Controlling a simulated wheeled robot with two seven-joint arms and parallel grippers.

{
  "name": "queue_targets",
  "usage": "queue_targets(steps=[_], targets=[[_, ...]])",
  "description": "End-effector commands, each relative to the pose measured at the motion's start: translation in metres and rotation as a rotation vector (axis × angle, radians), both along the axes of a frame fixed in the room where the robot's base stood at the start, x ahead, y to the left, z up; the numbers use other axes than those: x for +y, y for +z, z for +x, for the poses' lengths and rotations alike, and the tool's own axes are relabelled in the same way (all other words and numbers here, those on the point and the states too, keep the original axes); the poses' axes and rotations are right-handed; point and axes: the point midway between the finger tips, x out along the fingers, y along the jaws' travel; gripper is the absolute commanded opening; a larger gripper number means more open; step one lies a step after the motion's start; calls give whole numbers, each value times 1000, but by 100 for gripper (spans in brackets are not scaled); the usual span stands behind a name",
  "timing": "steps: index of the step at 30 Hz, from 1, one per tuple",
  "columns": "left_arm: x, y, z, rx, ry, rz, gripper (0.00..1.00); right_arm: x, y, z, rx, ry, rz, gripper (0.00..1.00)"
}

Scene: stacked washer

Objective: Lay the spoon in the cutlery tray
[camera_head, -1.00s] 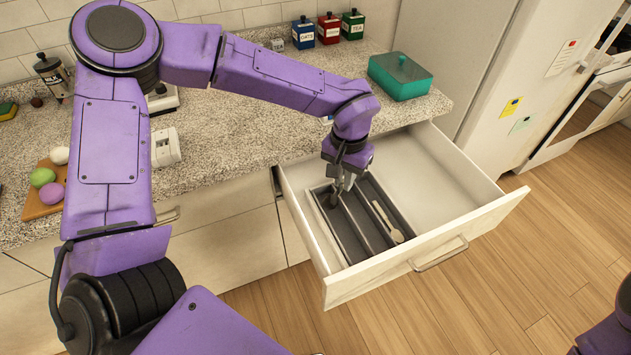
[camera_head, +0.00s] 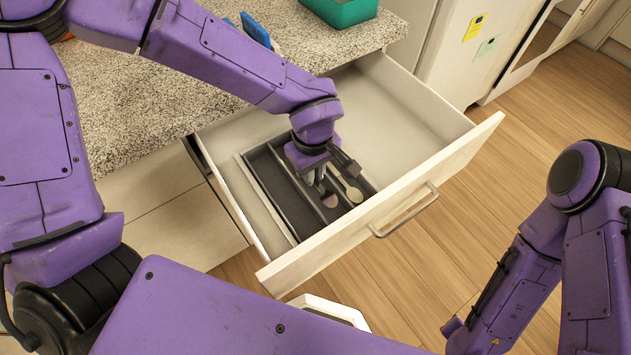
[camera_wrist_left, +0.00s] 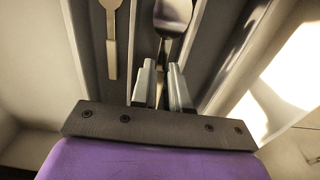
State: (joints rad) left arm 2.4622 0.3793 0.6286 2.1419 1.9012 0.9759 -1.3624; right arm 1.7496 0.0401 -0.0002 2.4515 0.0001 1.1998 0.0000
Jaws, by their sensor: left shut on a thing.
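The cutlery tray (camera_head: 262,165) is dark grey, with long compartments, and sits inside the open drawer. My left gripper (camera_head: 321,184) points down into the tray, over its middle compartment. It is shut on the spoon (camera_head: 330,200), whose bowl shows just beyond the fingers. In the left wrist view the spoon (camera_wrist_left: 172,14) is shiny and dark, its handle running between the closed fingertips (camera_wrist_left: 163,85). It lies along the compartment; whether it touches the floor I cannot tell. A pale utensil (camera_head: 352,191) lies in the neighbouring compartment, also in the left wrist view (camera_wrist_left: 112,40).
The white drawer (camera_head: 425,180) is pulled out, with bare room right of and behind the tray. The speckled counter (camera_head: 130,110) is above left. A green box (camera_head: 340,12) stands at its back edge. My right arm (camera_head: 590,260) is at the right, away from the drawer.

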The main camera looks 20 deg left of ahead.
Motion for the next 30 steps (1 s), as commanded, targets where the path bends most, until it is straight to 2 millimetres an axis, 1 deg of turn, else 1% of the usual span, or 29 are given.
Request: queue_targets(steps=[4,6,8,18,19,20,28,30], targets=[[1,-28,1,3,1,2,0,0,-7,1,-2,0,0,31],[1,-39,2,3,0,2,0,0,-9,1,-2,1,0,31],[1,-45,2,2,0,0,0,0,-10,1,-2,1,0,31],[0,-47,3,1,-2,-1,0,0,-9,1,-2,1,0,31],[0,-48,3,1,-3,-1,18,0,-9,1,-2,1,0,31],[0,-47,3,1,-3,-1,25,0,-9,1,-2,1,0,31],[0,-47,3,1,-3,-1,25,0,-9,1,-2,1,0,31],[0,-43,3,0,-2,-1,25,0,-8,1,-2,1,0,31]])
